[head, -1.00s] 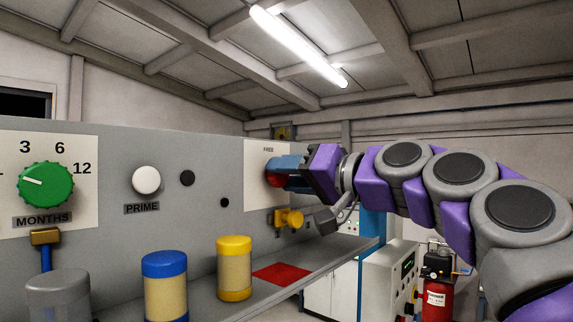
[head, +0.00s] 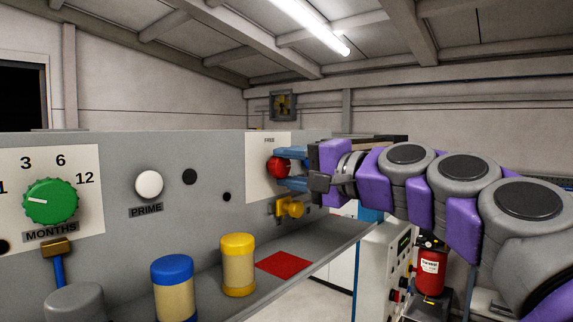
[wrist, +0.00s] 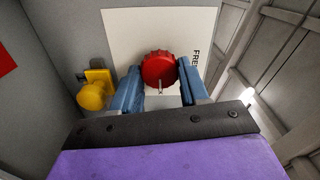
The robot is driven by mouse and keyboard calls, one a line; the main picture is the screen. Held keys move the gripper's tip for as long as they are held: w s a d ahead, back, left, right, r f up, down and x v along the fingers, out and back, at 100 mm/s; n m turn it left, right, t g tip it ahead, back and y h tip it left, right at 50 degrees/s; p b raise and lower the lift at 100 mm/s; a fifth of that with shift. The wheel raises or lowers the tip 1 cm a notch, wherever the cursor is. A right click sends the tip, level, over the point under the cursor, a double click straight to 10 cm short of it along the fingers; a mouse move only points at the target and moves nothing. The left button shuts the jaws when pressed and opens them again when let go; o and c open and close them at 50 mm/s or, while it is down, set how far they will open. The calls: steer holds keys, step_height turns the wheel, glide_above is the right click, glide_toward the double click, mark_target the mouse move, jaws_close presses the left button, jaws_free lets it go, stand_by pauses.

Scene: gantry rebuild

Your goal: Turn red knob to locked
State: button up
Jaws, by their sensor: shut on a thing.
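The red knob (head: 277,168) is on a white plate (head: 259,184) on the grey panel, with "FREE" printed at the plate's top. My gripper (head: 284,168) is shut on the knob, with its blue fingers above and below it. In the wrist view the red knob (wrist: 159,66) lies between the two fingers of my gripper (wrist: 158,72). A pale pointer mark on the knob points toward the bottom of that view, about a quarter turn from the "FREE" print at the right. No "locked" label shows.
A yellow knob (head: 290,208) sits just below the plate. A shelf holds a yellow-capped jar (head: 238,265), a blue-capped jar (head: 172,285) and a red square (head: 284,264). A green dial (head: 50,202) and white button (head: 149,184) are further left. A red extinguisher (head: 431,272) stands at right.

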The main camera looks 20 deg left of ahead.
steer(key=shift+f, duration=0.15)
stand_by(0.3)
steer(key=o, duration=1.1)
steer(key=shift+w+d, duration=0.25)
steer(key=shift+w, duration=0.05)
steer(key=shift+c, duration=0.2)
steer(key=shift+s, duration=0.15)
steer(key=b+v, duration=0.3)
steer(key=v, duration=1.4)
steer(key=shift+d, duration=0.25)
steer(key=shift+a, duration=0.15)
